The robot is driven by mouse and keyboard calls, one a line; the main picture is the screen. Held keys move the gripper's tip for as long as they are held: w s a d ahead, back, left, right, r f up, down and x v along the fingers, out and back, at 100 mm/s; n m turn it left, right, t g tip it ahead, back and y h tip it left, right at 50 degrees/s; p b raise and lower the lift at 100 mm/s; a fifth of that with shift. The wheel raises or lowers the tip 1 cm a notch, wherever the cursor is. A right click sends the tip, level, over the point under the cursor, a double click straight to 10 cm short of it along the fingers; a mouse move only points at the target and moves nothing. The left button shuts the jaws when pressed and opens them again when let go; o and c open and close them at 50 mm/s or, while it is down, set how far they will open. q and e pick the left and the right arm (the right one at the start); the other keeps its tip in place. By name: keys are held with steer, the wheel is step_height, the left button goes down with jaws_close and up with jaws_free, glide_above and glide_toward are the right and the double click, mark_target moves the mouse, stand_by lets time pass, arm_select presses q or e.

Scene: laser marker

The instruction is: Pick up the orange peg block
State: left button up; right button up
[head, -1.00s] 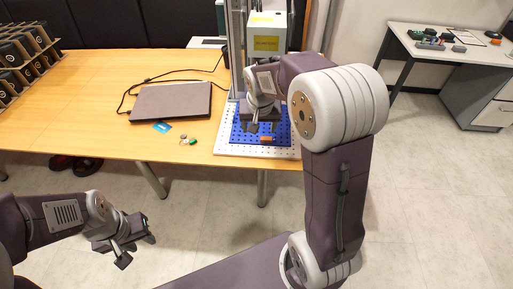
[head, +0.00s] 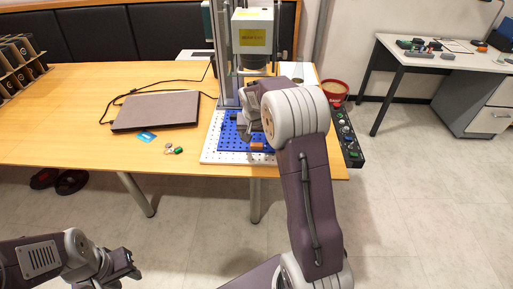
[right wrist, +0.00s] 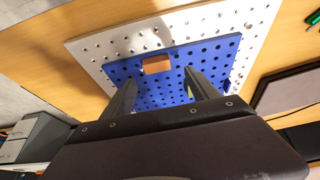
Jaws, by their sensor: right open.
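The orange peg block (head: 257,146) lies on the blue perforated plate (head: 232,140), near its front edge. In the right wrist view the orange peg block (right wrist: 156,64) sits on the blue plate (right wrist: 215,55), ahead of and between the two fingers. My right gripper (right wrist: 160,90) is open and empty, with its fingers apart over the plate. In the head view the arm partly hides this gripper. My left gripper (head: 130,265) is low at the left, off the table and far from the block; its jaw opening is unclear.
The blue plate lies on a white perforated board (head: 210,150) under the laser marker (head: 252,38). A closed laptop (head: 157,110) is left. A black control box (head: 347,140) and a red bowl (head: 335,90) are right. Small items (head: 174,149) lie near the front edge.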

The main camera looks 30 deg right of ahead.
mark_target(257, 143)
steer(key=x, duration=0.4)
steer(key=shift+s+d+f+b, duration=0.1)
steer(key=shift+f+b, duration=0.2)
steer(key=shift+b, duration=0.05)
steer(key=shift+s+r, duration=0.1)
steer(key=shift+c, duration=0.9)
steer(key=c, duration=1.2)
steer(key=shift+r+p, duration=0.75)
steer(key=shift+r, duration=1.5)
steer(key=s+d+r, duration=0.1)
steer(key=s+r, duration=0.1)
steer(key=s, duration=0.1)
steer(key=s+d+r, duration=0.2)
steer(key=s, duration=0.2)
steer(key=s+d+r+p, duration=0.1)
steer(key=s+r, duration=0.1)
steer(key=s, duration=0.1)
steer(key=shift+s+d+r, duration=0.25)
steer(key=shift+s, duration=0.15)
